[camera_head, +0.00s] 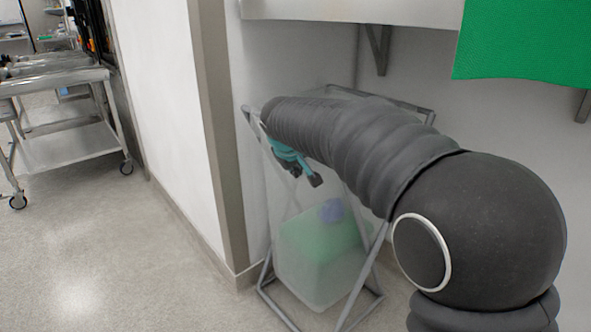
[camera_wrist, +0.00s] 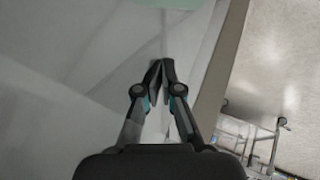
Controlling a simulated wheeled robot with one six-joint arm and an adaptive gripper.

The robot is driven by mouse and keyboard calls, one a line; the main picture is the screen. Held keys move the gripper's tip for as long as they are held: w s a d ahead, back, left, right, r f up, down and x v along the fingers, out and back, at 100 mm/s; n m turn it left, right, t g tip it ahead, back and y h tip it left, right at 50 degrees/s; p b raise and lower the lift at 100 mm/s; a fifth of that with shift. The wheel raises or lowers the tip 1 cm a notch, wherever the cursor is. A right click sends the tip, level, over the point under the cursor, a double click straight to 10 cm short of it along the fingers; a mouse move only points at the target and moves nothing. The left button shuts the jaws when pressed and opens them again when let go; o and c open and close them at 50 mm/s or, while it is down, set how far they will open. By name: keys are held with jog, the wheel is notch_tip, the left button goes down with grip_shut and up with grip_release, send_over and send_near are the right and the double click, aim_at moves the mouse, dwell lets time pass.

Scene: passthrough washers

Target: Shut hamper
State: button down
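The hamper is a grey metal frame (camera_head: 362,285) with a translucent bag (camera_head: 322,290) in the head view, standing in the corner under a white shelf. Green contents and a blue item (camera_head: 333,210) show through the bag. My arm crosses in front of the hamper's top, so much of its rim and any lid are hidden. My gripper (camera_head: 316,181), with teal parts, points down at the hamper's upper left side; I cannot tell if it touches. In the wrist view, my gripper's fingertips (camera_wrist: 162,63) are together with nothing visible between them; pale translucent material lies beyond.
A wall end with a brown corner strip (camera_head: 222,130) stands just left of the hamper. The white shelf (camera_head: 350,10) overhangs it, with a green cloth (camera_head: 525,40) at right. A metal cart (camera_head: 65,145) stands at far left. The floor between is clear.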

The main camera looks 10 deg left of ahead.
jog(key=s+a+r, duration=0.2)
jog(key=s+r, duration=0.6)
jog(key=s, duration=0.1)
jog(key=s+d+f+g, duration=0.2)
jog(key=s+d+f, duration=0.2)
jog(key=s+f, duration=0.3)
jog(key=s+d+f+m, duration=0.1)
jog(key=s+d+m, duration=0.2)
jog(key=s+d, duration=0.3)
jog(key=s+d+f+m+p, duration=0.1)
jog(key=s+d+f+m, duration=0.1)
jog(key=s+d, duration=0.5)
jog(key=s+d+f+m, duration=0.2)
jog(key=s+d+m, duration=0.2)
jog(key=d, duration=1.1)
jog(key=s, duration=0.3)
jog(key=shift+d, duration=0.25)
